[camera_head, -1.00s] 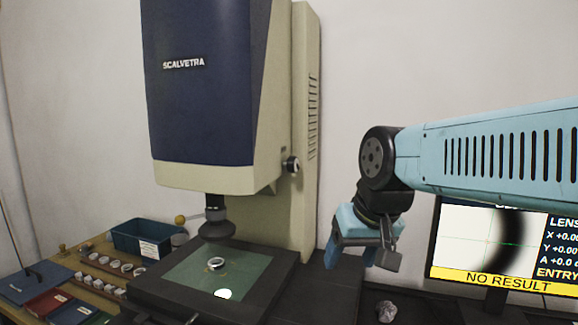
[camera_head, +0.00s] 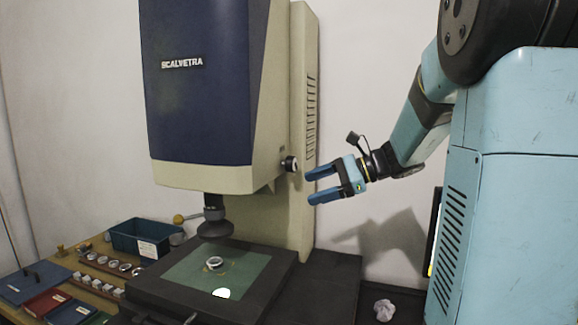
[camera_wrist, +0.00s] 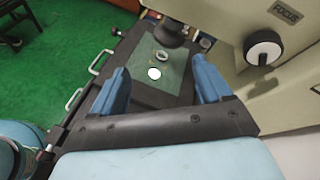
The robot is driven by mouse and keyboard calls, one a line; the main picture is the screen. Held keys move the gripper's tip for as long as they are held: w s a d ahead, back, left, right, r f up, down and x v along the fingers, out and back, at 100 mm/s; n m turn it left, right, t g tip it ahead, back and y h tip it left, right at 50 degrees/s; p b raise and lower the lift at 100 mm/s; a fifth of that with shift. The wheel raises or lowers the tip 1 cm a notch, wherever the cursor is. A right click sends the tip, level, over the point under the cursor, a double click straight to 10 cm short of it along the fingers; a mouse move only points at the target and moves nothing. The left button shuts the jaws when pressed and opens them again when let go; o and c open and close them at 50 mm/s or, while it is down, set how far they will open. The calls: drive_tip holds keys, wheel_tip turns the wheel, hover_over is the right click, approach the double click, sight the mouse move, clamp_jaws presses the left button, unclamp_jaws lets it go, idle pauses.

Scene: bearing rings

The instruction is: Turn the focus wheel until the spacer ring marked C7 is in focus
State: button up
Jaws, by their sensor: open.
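The focus wheel (camera_head: 290,164) is a small dark and white knob on the right side of the measuring machine's head. In the wrist view the wheel (camera_wrist: 264,50) shows at the upper right, below a label reading FOCUS. My gripper (camera_head: 308,187) is open and empty, to the right of and slightly below the wheel, apart from it. In the wrist view the open fingers (camera_wrist: 164,88) point toward the stage. A metal ring (camera_head: 214,262) lies on the green stage plate (camera_head: 185,274) under the lens; it also shows in the wrist view (camera_wrist: 162,56). No marking is readable on it.
The machine's column (camera_head: 285,225) stands behind the stage. A blue bin (camera_head: 140,240), rings on a rack (camera_head: 112,264) and booklets (camera_head: 45,303) lie at left. A crumpled cloth (camera_head: 385,310) lies at the lower right.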

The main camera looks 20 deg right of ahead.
sight(296, 165)
drive_tip(key=w+d+r+m+t+y, duration=0.2)
drive_tip(key=w+d+m+t, duration=0.35)
drive_tip(key=w+d, duration=0.35)
drive_tip(key=shift+g, duration=0.45)
drive_tip(key=x, duration=1.2)
drive_tip(key=shift+a+r, duration=0.1)
drive_tip(key=shift+a, duration=0.35)
drive_tip(key=shift+c, duration=0.3)
drive_tip(key=c, duration=0.9)
drive_tip(key=shift+d, duration=0.35)
drive_tip(key=shift+c, duration=0.5)
drive_tip(key=shift+a, duration=0.3)
